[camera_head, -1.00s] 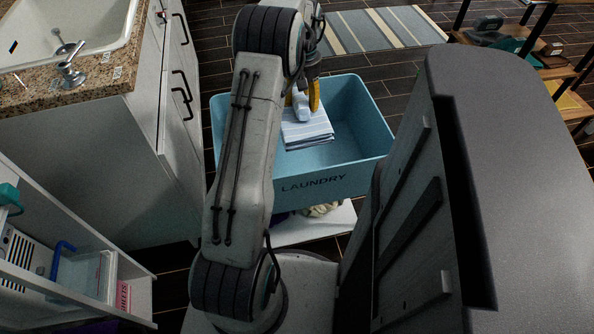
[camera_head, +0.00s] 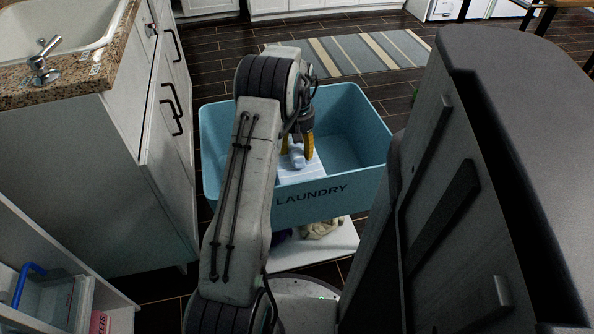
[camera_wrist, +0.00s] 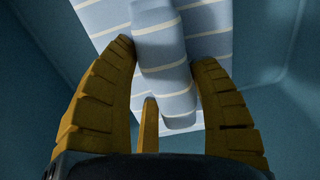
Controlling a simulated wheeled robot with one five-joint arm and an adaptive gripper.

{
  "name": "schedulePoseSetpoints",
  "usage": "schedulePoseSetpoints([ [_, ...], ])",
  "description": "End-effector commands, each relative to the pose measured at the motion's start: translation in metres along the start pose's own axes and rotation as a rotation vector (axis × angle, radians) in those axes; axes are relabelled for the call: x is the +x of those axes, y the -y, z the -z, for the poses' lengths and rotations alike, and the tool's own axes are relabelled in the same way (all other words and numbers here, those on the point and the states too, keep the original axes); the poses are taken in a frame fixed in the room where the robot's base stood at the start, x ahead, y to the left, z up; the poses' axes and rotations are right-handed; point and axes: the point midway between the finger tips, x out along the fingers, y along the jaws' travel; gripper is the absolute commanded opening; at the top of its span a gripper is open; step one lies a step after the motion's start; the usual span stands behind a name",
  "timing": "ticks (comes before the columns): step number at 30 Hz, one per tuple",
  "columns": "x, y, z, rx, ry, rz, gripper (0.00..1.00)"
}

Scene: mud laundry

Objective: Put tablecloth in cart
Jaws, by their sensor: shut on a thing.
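The tablecloth (camera_head: 292,175) is folded and light blue with thin white stripes. It is inside the opening of the blue cart (camera_head: 300,203), which is marked LAUNDRY; the front wall hides its lower edge. My gripper (camera_head: 298,152) reaches down into the cart with yellow fingers shut on the tablecloth. In the wrist view, my gripper (camera_wrist: 165,75) has a raised, rolled part of the tablecloth (camera_wrist: 165,55) between its fingers, and a flatter striped part lies beyond. I cannot tell whether the cloth touches the cart's floor.
A sink counter (camera_head: 75,80) with white cabinets stands close on the left. A low white shelf (camera_head: 315,247) with bundled cloth is below the cart front. A striped rug (camera_head: 370,52) lies behind the cart. A white shelf unit (camera_head: 60,290) is at lower left.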

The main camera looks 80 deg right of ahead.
Motion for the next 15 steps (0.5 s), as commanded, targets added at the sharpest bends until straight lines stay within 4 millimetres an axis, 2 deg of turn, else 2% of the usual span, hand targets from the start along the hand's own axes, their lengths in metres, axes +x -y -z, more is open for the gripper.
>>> schedulePoseSetpoints([
  [3,0.019,0.000,0.000,0.000,0.000,0.000,0.21],
  [11,0.034,0.000,0.000,0.000,-0.001,0.000,0.21],
  [15,0.050,0.000,-0.001,0.000,0.002,0.001,0.21],
])
